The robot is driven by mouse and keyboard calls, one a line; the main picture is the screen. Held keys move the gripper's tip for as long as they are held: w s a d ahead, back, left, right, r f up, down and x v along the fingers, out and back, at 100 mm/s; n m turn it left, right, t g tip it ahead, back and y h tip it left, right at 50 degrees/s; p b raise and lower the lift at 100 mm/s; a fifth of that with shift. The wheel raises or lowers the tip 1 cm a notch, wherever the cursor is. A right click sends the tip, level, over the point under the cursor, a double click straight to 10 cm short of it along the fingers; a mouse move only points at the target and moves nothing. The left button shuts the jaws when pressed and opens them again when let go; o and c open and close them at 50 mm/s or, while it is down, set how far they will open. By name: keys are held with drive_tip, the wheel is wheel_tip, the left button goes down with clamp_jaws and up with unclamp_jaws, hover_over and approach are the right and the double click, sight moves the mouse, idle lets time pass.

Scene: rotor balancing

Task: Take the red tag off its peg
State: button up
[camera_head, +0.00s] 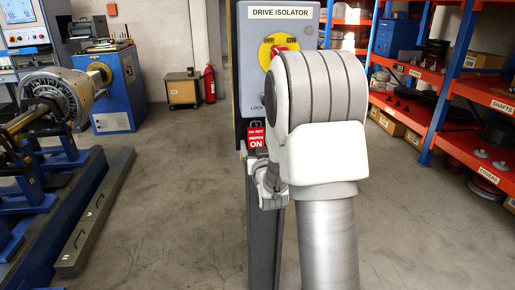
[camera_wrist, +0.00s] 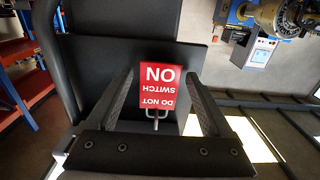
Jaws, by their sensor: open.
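The red tag (camera_head: 256,138) with white "DO NOT SWITCH ON" lettering hangs just below the grey drive isolator box (camera_head: 247,60). In the wrist view the red tag (camera_wrist: 161,87) appears upside down, in front of a dark plate. A pale metal peg (camera_wrist: 156,116) shows at the tag's edge nearest the gripper palm. My gripper (camera_wrist: 160,76) is open, with one finger on each side of the tag and a visible gap to both. I cannot tell how deep the tag sits between the fingers.
The isolator box stands on a dark post (camera_head: 262,250). Orange shelving (camera_head: 455,148) with parts is on the right. A blue machine bed with a rotor (camera_head: 50,95) is on the left. A red extinguisher (camera_head: 209,84) stands behind. The floor around the post is clear.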

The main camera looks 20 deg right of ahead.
drive_tip(key=c, duration=0.9)
drive_tip(key=shift+c, duration=0.2)
drive_tip(key=shift+r, duration=0.15)
drive_tip(key=shift+r, duration=0.65)
drive_tip(key=shift+s, duration=0.1)
drive_tip(key=shift+c, duration=0.5)
drive_tip(key=shift+b+v, duration=0.5)
drive_tip(key=shift+v, duration=0.8)
drive_tip(key=shift+b+v, duration=0.75)
drive_tip(key=shift+v, duration=1.4)
